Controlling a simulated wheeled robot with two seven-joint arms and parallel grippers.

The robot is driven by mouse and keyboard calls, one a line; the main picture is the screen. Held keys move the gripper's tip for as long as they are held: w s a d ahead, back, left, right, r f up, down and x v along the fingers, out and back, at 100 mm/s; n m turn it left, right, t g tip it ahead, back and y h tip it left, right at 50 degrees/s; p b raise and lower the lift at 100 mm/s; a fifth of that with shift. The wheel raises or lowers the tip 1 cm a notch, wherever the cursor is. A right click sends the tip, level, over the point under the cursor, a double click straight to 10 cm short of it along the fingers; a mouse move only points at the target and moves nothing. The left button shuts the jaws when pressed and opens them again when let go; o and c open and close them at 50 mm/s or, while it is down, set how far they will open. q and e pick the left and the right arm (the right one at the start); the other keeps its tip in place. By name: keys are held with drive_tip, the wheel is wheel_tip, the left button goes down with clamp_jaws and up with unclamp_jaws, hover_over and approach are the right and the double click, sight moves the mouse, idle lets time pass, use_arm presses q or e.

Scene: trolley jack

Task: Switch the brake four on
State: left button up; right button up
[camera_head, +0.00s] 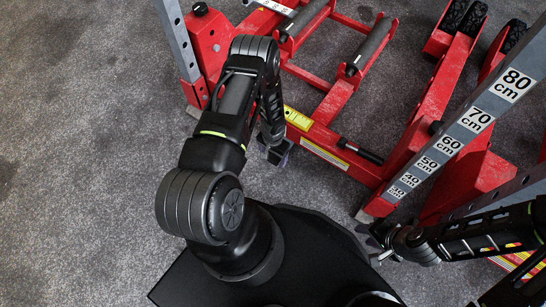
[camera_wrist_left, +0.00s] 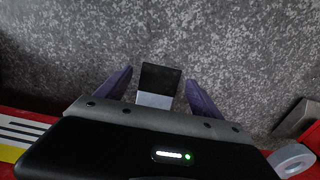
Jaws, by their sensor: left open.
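In the left wrist view a small black pad on a pale grey stem (camera_wrist_left: 160,78) stands out over the floor; it looks like a brake pedal, but no number shows on it. My left gripper (camera_wrist_left: 160,88) is open, with one purple finger on each side of this pedal and gaps visible. In the head view my left gripper (camera_head: 277,152) is low beside the near edge of the red trolley jack (camera_head: 325,138), and the pedal is hidden there. My right gripper (camera_head: 376,246) is at the lower right, too dark to tell its opening.
A black bar (camera_head: 361,152) sits on the jack's near rail. Grey posts with height marks (camera_head: 447,145) rise at the right near my right arm. A grey wheel (camera_wrist_left: 291,160) shows at the wrist view's lower right. Bare grey floor (camera_head: 85,150) lies to the left.

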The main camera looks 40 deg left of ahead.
use_arm(q)
drive_tip(key=shift+f, duration=0.3)
clamp_jaws()
idle(0.7)
